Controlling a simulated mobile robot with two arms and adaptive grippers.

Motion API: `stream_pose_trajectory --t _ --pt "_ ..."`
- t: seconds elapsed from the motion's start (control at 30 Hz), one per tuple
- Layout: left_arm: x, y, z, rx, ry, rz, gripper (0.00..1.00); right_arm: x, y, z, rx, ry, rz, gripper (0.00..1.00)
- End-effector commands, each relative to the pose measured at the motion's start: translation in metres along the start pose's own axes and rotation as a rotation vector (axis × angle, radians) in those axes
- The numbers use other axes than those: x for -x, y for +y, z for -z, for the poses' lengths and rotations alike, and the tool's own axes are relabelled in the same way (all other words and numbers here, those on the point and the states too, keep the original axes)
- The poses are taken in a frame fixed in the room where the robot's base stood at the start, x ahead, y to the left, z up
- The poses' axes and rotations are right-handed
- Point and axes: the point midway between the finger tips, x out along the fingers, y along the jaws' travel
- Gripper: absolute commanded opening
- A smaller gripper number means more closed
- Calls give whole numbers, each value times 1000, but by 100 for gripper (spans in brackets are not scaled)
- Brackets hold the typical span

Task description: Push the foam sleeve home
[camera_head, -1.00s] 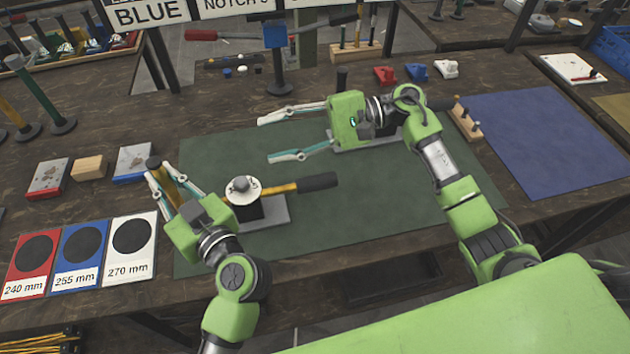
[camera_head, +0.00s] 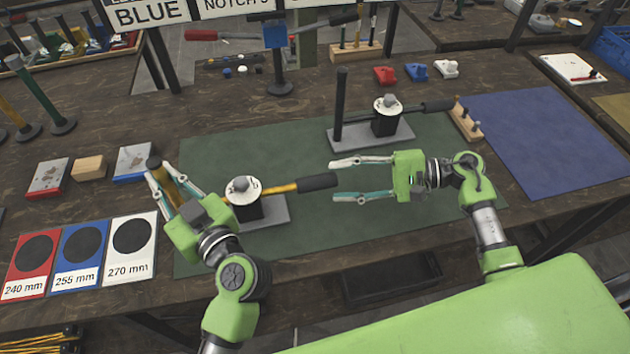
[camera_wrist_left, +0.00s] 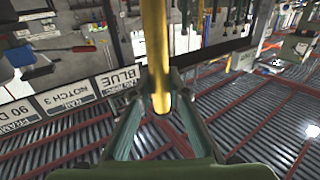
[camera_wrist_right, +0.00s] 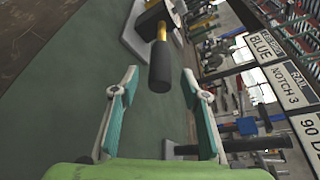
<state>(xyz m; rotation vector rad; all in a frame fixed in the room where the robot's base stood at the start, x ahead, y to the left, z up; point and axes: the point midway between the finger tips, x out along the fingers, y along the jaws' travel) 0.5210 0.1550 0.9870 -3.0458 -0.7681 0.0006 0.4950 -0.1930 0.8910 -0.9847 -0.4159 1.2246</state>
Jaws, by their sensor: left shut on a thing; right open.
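The near press has a grey base plate (camera_head: 277,213), a white dial (camera_head: 242,190) and a yellow lever (camera_head: 283,188) pointing right. A black foam sleeve (camera_head: 318,181) covers the lever's outer end, with bare yellow showing between it and the dial. My left gripper (camera_head: 166,184) is shut on a yellow post (camera_head: 176,182) with a dark top, left of the dial; the post also shows in the left wrist view (camera_wrist_left: 155,45). My right gripper (camera_head: 336,180) is open and empty, its fingertips either side of the sleeve's free end in the picture. The sleeve (camera_wrist_right: 160,68) points toward it in the right wrist view; contact is unclear.
A second press (camera_head: 387,117) with a dark post (camera_head: 341,105) and dark lever stands behind my right gripper. A small wooden rack (camera_head: 466,122) is right of it. Blocks and marked cards (camera_head: 80,258) lie at the left. The green mat (camera_head: 330,240) is clear in front.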

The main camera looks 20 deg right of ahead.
Motion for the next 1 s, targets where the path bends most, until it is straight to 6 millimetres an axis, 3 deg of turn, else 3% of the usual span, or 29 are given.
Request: stream_pose_trajectory --t 0.1,0.3,0.73,0.77,0.9,1.0 --pt "0 0 0 1 0 -2 0 -26 -2 -1 1 -3 4 42" --pt "0 0 0 1 0 -1 0 -54 -1 0 1 -2 2 42" --pt "0 0 0 1 0 -1 0 -66 -1 0 0 0 0 42" --pt "0 0 0 1 0 -1 0 -66 -1 0 0 0 1 39" --pt "0 0 0 1 0 -1 0 -66 -1 0 0 0 0 3" --pt "0 0 0 1 0 -1 0 -66 -1 0 0 0 0 0"
